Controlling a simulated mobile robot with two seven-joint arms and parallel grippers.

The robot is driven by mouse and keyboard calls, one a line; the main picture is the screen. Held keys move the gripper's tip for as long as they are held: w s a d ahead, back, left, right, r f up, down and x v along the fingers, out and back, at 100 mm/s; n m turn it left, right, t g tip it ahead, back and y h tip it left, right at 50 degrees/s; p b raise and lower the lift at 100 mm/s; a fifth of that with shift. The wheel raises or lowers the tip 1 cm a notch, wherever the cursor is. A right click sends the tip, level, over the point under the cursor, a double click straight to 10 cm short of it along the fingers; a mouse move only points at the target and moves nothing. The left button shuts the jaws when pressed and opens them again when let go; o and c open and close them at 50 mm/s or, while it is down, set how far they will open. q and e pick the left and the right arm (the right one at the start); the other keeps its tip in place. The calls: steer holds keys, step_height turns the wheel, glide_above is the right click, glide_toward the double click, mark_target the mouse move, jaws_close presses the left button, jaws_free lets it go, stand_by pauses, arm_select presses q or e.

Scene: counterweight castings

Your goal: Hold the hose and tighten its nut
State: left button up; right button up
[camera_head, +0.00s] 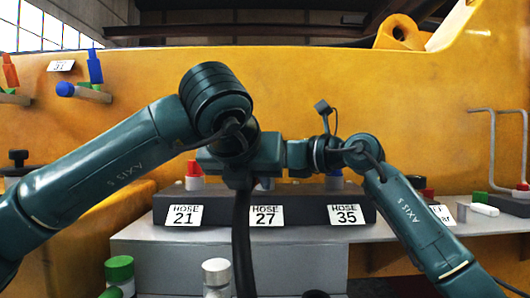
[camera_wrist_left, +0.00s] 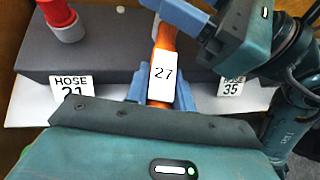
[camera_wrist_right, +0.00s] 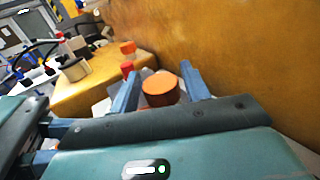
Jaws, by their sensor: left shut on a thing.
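An orange hose (camera_wrist_left: 165,35) with a white tag reading 27 shows in the left wrist view. My left gripper (camera_wrist_left: 168,95) is shut on it, a blue finger on each side. In the head view my left gripper (camera_head: 240,168) is above the HOSE 27 label (camera_head: 267,215), and its fingers are hidden. My right gripper (camera_wrist_right: 158,86) has its fingers spread on both sides of a round orange part (camera_wrist_right: 160,88), with a small gap visible. I cannot tell whether this is the nut. In the left wrist view the right gripper's blue fingers (camera_wrist_left: 188,20) are beside the hose's upper end.
The dark block (camera_head: 300,213) also carries labels HOSE 21 (camera_head: 184,215) and HOSE 35 (camera_head: 345,214). A red fitting (camera_wrist_left: 62,18) stands by HOSE 21. A yellow casting wall (camera_head: 300,85) rises behind. Green-capped (camera_head: 119,270) and white-capped (camera_head: 216,272) cylinders stand in front.

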steer(key=c, duration=0.7)
steer(key=shift+m+t+h, duration=1.5)
steer(key=shift+t, duration=0.3)
steer(key=shift+c, duration=0.2)
steer(key=o, duration=0.9)
steer(key=shift+o, duration=0.2)
steer(key=v, duration=1.2)
steer(key=shift+o, duration=0.3)
